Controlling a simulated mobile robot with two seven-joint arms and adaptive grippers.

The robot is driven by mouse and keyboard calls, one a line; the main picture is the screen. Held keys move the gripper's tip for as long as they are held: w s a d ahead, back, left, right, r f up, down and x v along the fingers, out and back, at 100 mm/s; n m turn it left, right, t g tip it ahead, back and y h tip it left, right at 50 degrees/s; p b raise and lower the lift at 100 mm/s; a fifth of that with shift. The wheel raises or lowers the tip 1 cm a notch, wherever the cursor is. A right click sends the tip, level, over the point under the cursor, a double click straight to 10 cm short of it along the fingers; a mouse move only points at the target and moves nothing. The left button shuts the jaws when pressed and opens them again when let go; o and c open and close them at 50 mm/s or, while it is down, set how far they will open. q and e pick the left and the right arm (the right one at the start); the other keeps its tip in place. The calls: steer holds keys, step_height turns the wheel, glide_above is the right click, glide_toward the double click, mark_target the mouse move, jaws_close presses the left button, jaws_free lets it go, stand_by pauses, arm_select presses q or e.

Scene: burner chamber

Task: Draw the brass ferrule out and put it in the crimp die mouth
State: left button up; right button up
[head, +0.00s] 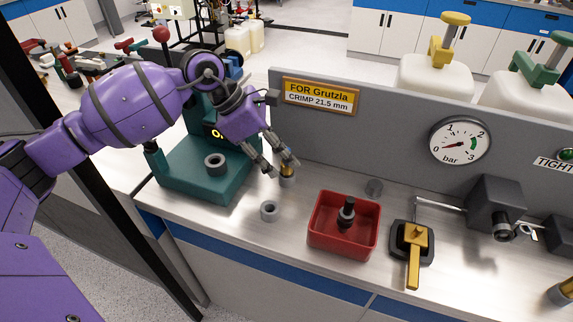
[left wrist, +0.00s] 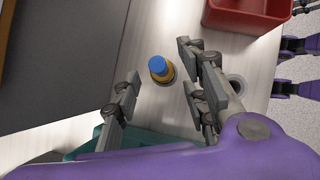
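The brass ferrule (head: 287,170) stands upright on the bench, its lower part grey in the head view. From above in the left wrist view, the brass piece (left wrist: 160,70) shows a blue top. My left gripper (head: 276,165) is open just over it; in the left wrist view the fingers (left wrist: 160,92) are on either side, with gaps. A teal press (head: 185,185) has a grey ring (head: 215,164) on its base; I cannot tell whether this is the crimp die mouth. My right gripper (left wrist: 298,68) appears open at the right edge of the left wrist view.
A loose grey ring (head: 269,211) lies in front of the ferrule. A red tray (head: 328,249) holds a dark fitting. A brass-handled black fixture (head: 412,247) stands right of it. A grey panel (head: 390,130) with a gauge rises behind. The bench between ring and tray is clear.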

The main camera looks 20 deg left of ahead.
arm_select(q)
steer(key=shift+x, duration=0.9)
arm_select(e)
steer(key=shift+w+r, duration=0.25)
steer(key=shift+w, duration=0.15)
arm_select(q)
steer(key=shift+c, duration=0.4)
jaws_close()
